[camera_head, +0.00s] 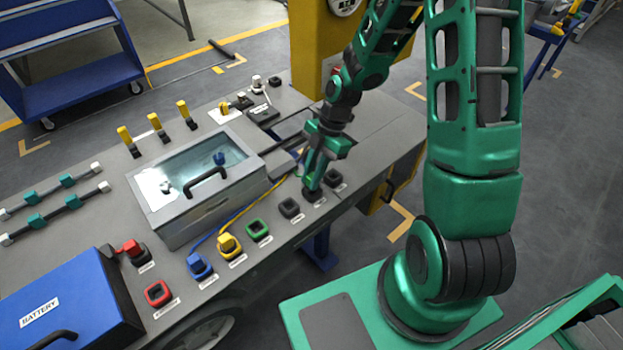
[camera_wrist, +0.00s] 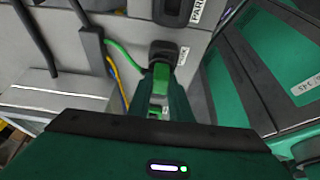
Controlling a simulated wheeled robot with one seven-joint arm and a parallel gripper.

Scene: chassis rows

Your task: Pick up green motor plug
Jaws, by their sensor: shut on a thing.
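The green motor plug (camera_wrist: 161,76) shows in the wrist view, between my two green fingers and against a black socket (camera_wrist: 163,50) with a label. A green cable (camera_wrist: 125,55) runs left from it. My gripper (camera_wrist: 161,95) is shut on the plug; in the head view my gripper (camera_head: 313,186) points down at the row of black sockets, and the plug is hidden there. I cannot tell how deep the plug sits in the socket. An empty green-rimmed socket (camera_head: 258,231) lies to the left on the same bench.
A yellow plug (camera_head: 228,243), a blue plug (camera_head: 198,264) and a red plug (camera_head: 132,249) stand in sockets to the left, near an empty red-rimmed socket (camera_head: 158,293). A glass-lidded box (camera_head: 190,190) is behind. A blue battery (camera_head: 65,300) stands at front left. Cables cross nearby.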

